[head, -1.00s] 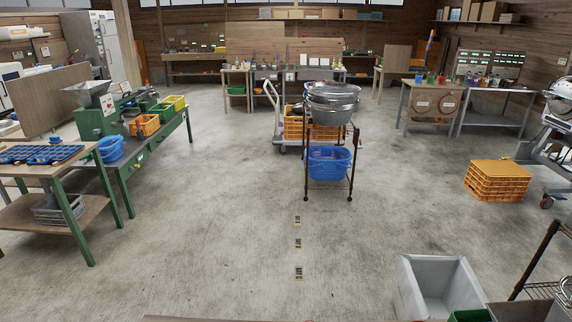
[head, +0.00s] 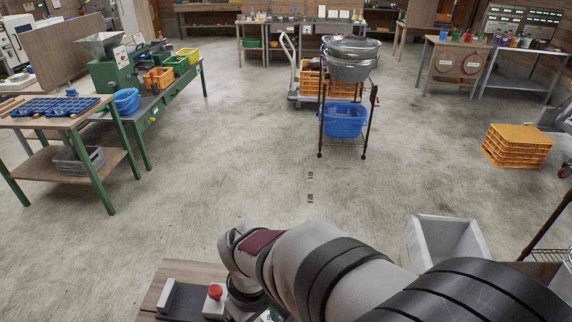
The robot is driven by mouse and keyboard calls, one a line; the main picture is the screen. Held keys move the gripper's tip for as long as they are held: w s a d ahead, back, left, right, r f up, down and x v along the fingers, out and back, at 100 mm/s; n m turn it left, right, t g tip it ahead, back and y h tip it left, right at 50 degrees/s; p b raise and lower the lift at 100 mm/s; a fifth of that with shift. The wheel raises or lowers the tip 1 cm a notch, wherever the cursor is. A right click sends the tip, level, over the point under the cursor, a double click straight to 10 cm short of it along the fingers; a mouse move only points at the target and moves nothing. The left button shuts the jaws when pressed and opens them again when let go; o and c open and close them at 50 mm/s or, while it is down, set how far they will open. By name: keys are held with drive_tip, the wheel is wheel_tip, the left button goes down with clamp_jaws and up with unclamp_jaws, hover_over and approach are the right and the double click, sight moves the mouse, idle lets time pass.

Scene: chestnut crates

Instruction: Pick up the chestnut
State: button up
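No chestnut can be made out in the head view. My arm crosses the lower right of the picture, above the near end of a wooden surface. My gripper is not visible in this view. Whatever lies behind and under my arm is hidden.
A rack with metal bowls (head: 350,67) and a blue basket (head: 344,122) stands mid-floor. Orange crates (head: 516,150) are at right.

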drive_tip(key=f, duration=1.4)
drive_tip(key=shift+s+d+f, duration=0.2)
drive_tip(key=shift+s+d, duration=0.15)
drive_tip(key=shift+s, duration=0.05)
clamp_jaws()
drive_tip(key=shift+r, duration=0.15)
